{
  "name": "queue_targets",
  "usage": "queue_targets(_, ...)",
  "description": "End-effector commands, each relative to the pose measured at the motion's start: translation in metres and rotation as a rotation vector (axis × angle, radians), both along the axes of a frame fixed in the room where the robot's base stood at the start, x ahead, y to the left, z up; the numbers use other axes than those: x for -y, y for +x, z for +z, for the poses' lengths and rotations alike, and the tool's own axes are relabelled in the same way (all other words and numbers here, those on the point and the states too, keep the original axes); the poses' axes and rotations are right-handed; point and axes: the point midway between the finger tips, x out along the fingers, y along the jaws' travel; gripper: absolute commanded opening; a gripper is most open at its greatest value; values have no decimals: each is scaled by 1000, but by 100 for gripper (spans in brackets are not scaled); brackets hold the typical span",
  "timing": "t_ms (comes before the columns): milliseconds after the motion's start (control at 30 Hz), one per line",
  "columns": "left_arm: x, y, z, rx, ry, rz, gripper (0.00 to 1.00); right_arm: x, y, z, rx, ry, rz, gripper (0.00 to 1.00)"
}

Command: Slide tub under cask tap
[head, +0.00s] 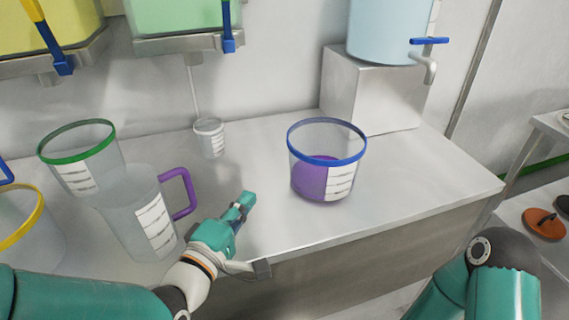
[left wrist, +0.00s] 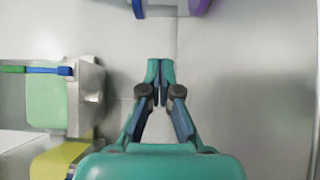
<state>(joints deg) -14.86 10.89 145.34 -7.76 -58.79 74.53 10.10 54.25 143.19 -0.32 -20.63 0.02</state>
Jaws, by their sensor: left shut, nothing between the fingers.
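The clear tub with a blue rim (head: 327,138) stands upright on the bench, with purple content in its lower part. The light blue cask (head: 385,30) sits on a metal block at the back right, and its tap (head: 428,60) with a blue handle points down over the bench's right part. The tub is left of and in front of the tap, not below it. My left gripper (head: 247,200) is shut and empty, left of the tub and apart from it. It also shows shut in the left wrist view (left wrist: 160,72). My right gripper is out of view.
A jug with a purple handle (head: 180,193), a green-rimmed tub (head: 75,141) and a yellow-rimmed tub (head: 35,215) crowd the bench's left. A small cup (head: 210,137) stands behind. The metal block (head: 372,98) bounds the back right; bench right of the tub is clear.

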Motion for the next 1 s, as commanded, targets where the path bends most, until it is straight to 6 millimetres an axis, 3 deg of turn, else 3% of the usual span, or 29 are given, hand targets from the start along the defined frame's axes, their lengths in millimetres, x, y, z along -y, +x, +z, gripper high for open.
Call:
queue_targets(100, 8, 11, 5, -6, 0, -8, 0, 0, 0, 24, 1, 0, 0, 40)
queue_targets(467, 41, 82, 0, 0, -1, -12, 0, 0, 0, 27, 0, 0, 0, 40)
queue_targets(700, 72, 91, 0, -1, -1, -16, 0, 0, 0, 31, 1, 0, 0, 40)
queue_targets(1000, 78, 94, 0, 0, -1, -14, 0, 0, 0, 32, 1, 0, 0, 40)
